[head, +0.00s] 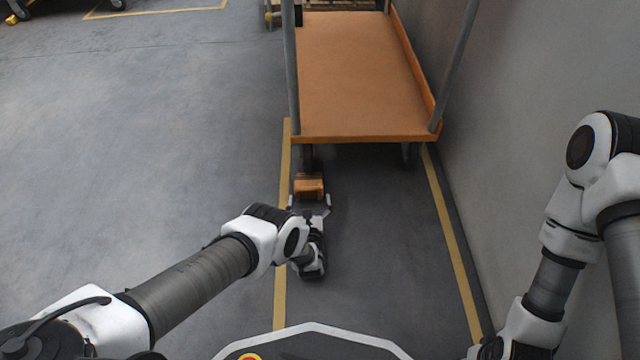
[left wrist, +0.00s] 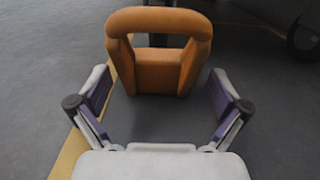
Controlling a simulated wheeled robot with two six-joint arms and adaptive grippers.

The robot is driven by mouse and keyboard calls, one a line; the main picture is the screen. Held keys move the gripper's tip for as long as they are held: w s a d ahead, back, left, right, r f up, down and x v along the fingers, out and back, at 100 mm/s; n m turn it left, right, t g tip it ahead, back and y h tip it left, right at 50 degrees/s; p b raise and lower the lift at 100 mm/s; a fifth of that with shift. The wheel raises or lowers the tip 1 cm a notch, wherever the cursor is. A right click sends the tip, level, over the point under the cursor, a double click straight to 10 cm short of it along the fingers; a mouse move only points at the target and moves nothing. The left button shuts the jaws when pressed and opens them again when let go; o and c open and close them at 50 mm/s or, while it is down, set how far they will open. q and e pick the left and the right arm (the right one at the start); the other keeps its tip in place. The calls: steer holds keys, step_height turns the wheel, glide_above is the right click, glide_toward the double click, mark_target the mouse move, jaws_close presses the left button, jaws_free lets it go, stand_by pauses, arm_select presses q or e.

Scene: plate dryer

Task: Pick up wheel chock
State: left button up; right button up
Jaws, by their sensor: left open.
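The orange wheel chock (head: 309,185) sits on the floor just in front of the cart's near left wheel. In the left wrist view the chock (left wrist: 157,62) shows a loop handle on top and stands upright ahead of the fingers. My left gripper (head: 310,202) is open and low, just on the near side of the chock. In the left wrist view its two purple-padded fingers (left wrist: 160,100) are spread wide, with nothing between them and the chock a little beyond. My right arm shows at the right, but its gripper is out of view.
An orange flatbed cart (head: 358,75) with grey posts stands beyond the chock. A grey wall (head: 540,90) runs along the right. Yellow floor lines (head: 455,245) border the lane. The floor at the left is open.

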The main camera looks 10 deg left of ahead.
mark_target(309, 184)
arm_select(q)
steer(key=b+x, duration=0.2)
steer(key=x, duration=0.1)
steer(key=b+x, duration=0.2)
steer(key=shift+w+a+f, duration=0.15)
steer(key=shift+f, duration=0.2)
arm_select(e)
steer(key=shift+t, duration=0.3)
steer(key=f, duration=0.2)
steer(key=w+f, duration=0.1)
steer(key=f, duration=0.2)
steer(key=shift+w, duration=0.2)
arm_select(q)
steer(key=shift+w+r, duration=0.15)
steer(key=shift+w, duration=0.1)
arm_select(e)
steer(key=shift+w, duration=0.1)
arm_select(q)
steer(key=shift+a+r, duration=0.1)
steer(key=shift+r, duration=0.05)
arm_select(e)
steer(key=shift+r, duration=0.15)
arm_select(q)
steer(key=c, duration=1.2)
